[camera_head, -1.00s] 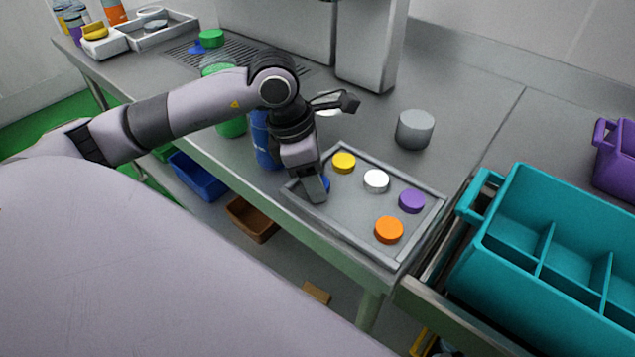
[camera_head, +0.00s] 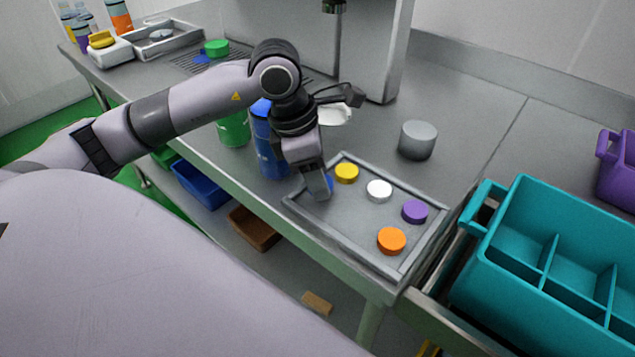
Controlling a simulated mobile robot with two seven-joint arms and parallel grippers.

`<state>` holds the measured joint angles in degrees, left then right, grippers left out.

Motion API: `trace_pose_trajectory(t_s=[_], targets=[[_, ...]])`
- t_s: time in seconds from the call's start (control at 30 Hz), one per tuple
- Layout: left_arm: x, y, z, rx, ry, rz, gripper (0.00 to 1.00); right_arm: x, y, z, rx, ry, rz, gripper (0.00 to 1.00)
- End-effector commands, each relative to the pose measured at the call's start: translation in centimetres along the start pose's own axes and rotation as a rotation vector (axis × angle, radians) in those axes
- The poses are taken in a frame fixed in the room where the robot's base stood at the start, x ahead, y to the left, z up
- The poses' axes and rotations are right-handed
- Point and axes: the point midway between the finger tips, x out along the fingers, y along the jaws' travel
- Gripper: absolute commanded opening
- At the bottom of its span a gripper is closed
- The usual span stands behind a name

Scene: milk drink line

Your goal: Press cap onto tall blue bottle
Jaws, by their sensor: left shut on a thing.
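My left gripper (camera_head: 322,187) points down at the near left corner of the grey cap tray (camera_head: 352,242). It is shut on a blue cap (camera_head: 330,183), which shows only as a small blue patch beside the fingers. The tall blue bottle (camera_head: 268,145) stands upright on the table just left of the gripper, partly covered by my wrist. Its top is at the arm's edge and looks blue; I cannot tell its opening. My right gripper is not in view.
The tray also holds yellow (camera_head: 346,173), white (camera_head: 379,190), purple (camera_head: 414,211) and orange (camera_head: 391,240) caps. A green bottle (camera_head: 233,129) stands left of the blue one. A grey cylinder (camera_head: 417,140) stands behind the tray. A teal crate (camera_head: 560,265) is at right.

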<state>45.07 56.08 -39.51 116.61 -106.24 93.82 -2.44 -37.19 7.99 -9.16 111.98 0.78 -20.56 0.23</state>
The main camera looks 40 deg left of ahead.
Motion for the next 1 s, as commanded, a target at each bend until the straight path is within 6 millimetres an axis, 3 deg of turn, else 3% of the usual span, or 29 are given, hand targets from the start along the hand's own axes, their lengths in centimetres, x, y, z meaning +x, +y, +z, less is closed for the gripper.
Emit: trace_pose_trajectory(t_s=[0.5, 0.7, 1.0], targets=[[-12.7, 0.0, 3.6, 0.001, -0.004, 0.003, 0.16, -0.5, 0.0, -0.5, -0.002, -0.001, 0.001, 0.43], [-15.4, 0.0, 4.4, 0.000, -0.002, 0.001, 0.16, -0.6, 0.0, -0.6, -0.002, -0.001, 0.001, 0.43], [-16.6, 0.0, 4.6, 0.000, 0.001, -0.001, 0.16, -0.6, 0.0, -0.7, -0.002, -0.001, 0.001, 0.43]])
